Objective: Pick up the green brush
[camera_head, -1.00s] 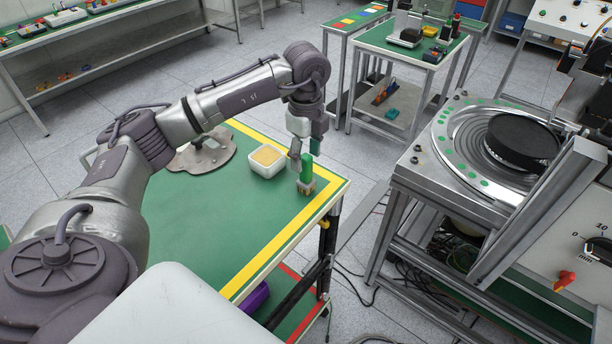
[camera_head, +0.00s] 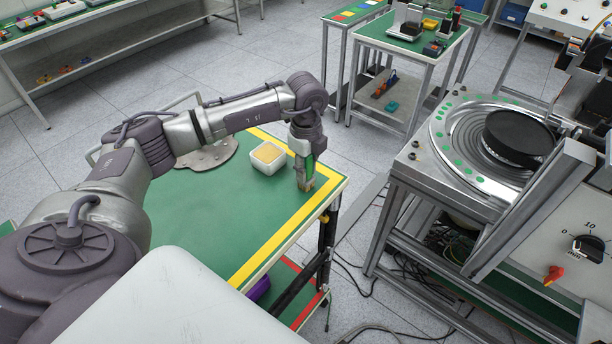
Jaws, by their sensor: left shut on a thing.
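The green brush (camera_head: 310,166) stands upright near the right corner of the green table (camera_head: 205,215), by the yellow border stripe. Its pale bristle end points down at the table top. My left gripper (camera_head: 304,171) points down over the brush and is shut on it, with the fingers covering much of its handle. I cannot tell whether the bristles still touch the table. My right gripper is not in view.
A white square bowl with yellow contents (camera_head: 267,157) sits just left of the brush. A flat grey metal part (camera_head: 208,153) lies behind it. A machine with a round metal bowl (camera_head: 490,140) stands to the right. The table's front middle is clear.

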